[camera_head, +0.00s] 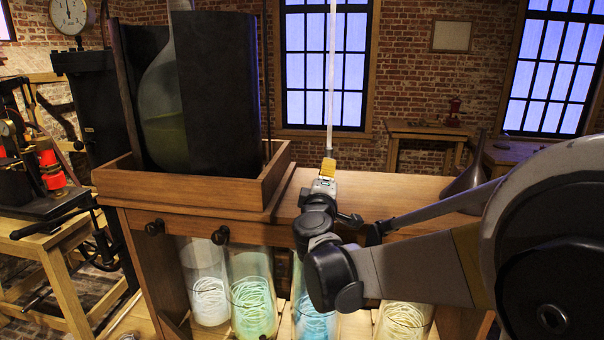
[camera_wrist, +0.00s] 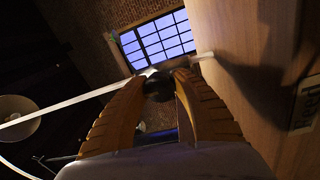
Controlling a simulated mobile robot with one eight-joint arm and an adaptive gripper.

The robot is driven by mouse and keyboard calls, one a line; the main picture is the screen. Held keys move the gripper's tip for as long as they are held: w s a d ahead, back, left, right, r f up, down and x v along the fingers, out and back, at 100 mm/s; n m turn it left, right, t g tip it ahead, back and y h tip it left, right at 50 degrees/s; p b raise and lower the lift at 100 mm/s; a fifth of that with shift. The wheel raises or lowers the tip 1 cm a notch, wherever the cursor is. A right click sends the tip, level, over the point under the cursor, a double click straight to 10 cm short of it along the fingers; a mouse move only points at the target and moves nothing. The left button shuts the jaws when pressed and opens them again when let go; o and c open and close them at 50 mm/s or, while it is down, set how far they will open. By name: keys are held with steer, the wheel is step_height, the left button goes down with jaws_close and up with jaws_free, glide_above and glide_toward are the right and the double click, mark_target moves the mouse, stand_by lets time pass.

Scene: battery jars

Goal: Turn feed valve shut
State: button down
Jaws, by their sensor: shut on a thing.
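My gripper (camera_wrist: 160,82) is shut on a small dark round knob (camera_wrist: 158,88), with the yellow ribbed fingers on either side of it in the wrist view. I take this knob to be the feed valve; its turn angle cannot be told. A pale tube runs close by it. A label reading "Feed" (camera_wrist: 307,103) is on the wooden face at the right. In the head view my gripper (camera_head: 328,166) is over the wooden bench top (camera_head: 390,190), at the foot of a thin upright glass tube (camera_head: 331,80). The knob is hidden there.
A wooden tray (camera_head: 190,192) with dark panels and a large glass flask (camera_head: 163,105) stands left of my gripper. Several glass jars with pale coils (camera_head: 252,300) stand under the bench. Two dark knobs (camera_head: 155,227) are on the bench front. A dark funnel (camera_head: 468,178) stands at right.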

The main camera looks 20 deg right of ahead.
steer(key=c, duration=1)
jaws_free()
steer(key=r+v, duration=0.1)
steer(key=v, duration=1.1)
steer(key=shift+f, duration=0.5)
